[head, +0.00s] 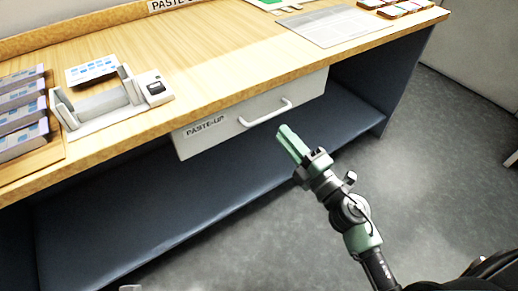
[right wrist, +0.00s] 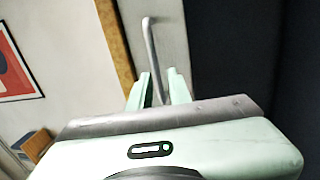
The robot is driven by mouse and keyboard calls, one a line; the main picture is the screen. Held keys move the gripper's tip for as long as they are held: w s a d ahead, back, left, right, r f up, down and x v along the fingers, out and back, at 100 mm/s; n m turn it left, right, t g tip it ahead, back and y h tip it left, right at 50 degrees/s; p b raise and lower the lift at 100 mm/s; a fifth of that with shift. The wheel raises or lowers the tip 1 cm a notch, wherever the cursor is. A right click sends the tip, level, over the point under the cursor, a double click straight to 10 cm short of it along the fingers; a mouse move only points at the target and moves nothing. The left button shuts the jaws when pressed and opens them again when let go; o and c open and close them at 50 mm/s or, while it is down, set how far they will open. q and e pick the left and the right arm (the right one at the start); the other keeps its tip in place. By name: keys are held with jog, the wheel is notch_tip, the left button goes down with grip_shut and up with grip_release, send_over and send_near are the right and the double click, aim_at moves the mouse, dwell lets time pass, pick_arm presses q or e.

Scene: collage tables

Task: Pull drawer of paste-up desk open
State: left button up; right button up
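The paste-up desk's drawer (head: 225,128) has a light grey front labelled "PASTE-UP" and sits under the wooden top, apparently shut. In the right wrist view, my right gripper (right wrist: 160,85) is open, and the handle (right wrist: 150,45) lines up with the gap between the fingers. I cannot tell whether the fingertips reach around it. My left gripper is not in view.
The wooden desk top (head: 215,75) holds a white dispenser-like device (head: 105,105), stacked boxes (head: 22,115) at left and a grey sheet (head: 325,26) at right. A dark blue lower shelf (head: 200,195) lies under the drawer. The grey floor (head: 435,150) in front is clear.

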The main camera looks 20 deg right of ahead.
aim_at(269, 117)
jog(key=x, duration=0.2)
jog(key=p+x, duration=0.1)
jog(key=x, duration=0.4)
jog(key=shift+w+a+r, duration=0.25)
jog(key=shift+r, duration=0.15)
grip_shut()
dwell(1.1)
